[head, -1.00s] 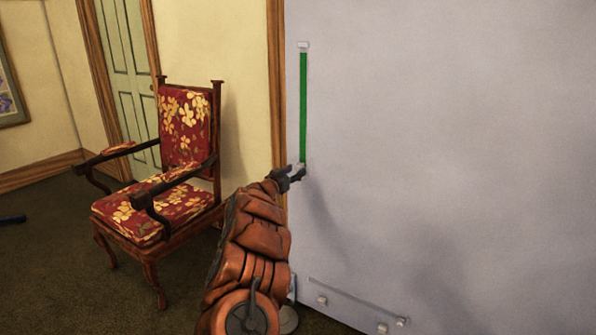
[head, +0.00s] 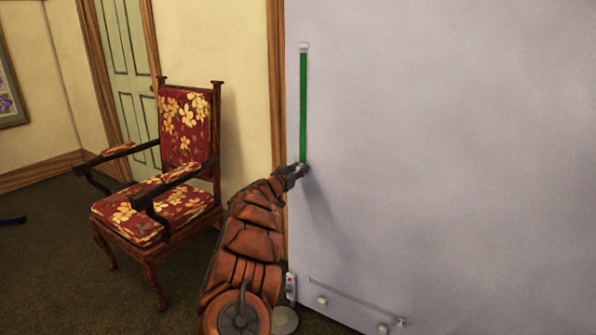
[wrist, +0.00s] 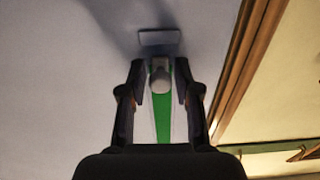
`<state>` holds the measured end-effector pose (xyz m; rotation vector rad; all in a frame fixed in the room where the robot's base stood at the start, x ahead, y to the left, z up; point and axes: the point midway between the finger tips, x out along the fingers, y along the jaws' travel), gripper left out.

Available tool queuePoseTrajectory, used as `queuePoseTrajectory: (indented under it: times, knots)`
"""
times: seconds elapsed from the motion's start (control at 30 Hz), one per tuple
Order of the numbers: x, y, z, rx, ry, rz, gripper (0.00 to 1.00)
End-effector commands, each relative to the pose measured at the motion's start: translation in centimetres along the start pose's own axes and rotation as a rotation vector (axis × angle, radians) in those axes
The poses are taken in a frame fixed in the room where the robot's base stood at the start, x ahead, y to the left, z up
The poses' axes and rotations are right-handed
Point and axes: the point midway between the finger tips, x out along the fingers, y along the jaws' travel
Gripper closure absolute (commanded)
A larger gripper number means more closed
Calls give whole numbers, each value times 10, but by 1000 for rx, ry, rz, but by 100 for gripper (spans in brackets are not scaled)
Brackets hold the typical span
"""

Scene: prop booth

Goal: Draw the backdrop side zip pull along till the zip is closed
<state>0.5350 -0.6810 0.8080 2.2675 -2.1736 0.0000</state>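The zip shows as an upright green strip (head: 303,105) on the pale backdrop panel (head: 450,140), near its left edge. A small white end piece (head: 303,46) sits at the strip's top. The zip pull (wrist: 160,76) is a small grey-white knob at the strip's lower end. My gripper (head: 300,170) is at that end and mostly covers the pull in the head view. In the wrist view my gripper's fingers (wrist: 159,88) stand either side of the pull, with narrow gaps showing, so they look open around it. A pale plate (wrist: 160,37) lies just beyond the pull there.
A red floral armchair (head: 160,190) stands left of my arm. A wooden door frame (head: 276,90) runs beside the panel's left edge. A low rail with knobs (head: 350,302) is on the panel's lower part. The panel right of the zip is clear.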

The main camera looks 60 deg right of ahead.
Motion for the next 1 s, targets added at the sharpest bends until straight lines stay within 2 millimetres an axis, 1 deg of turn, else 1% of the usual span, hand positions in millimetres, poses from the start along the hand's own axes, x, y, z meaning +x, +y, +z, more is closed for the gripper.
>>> queuePoseTrajectory:
  times: [0.03, 0.27, 0.77, 0.87, 1.0]
  knots:
    - [0, 0, 0, 0, 0, 0, 76]
    - [0, 0, 0, 0, 0, 0, 100]
    - [-1, 0, -1, 1, 0, 1, 100]
    - [-2, -2, -5, 1, 0, -2, 100]
    - [-7, -9, -19, 1, 0, -12, 100]
